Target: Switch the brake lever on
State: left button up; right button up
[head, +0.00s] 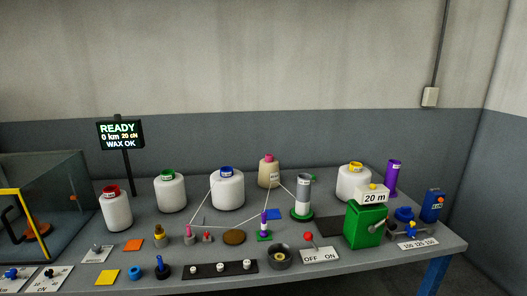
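A lever with a red ball knob (308,237) stands on a white plate (321,256) marked OFF and ON, at the front of the table right of the middle. The knob is on the left, over the OFF side. No label on it reads "brake", but it is the only control I see marked OFF and ON. Neither of my grippers shows in the head view.
A dark round bowl (278,256) is close left of the plate, and a green box (365,228) marked 20 m stands to its right. White yarn bobbins (227,190) line the back of the table. A display (120,135) reads READY.

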aim_at(307, 236)
jog(key=k, duration=1.3)
jog(key=u, duration=0.85)
jog(key=i, duration=1.8)
jog(key=z, duration=0.55)
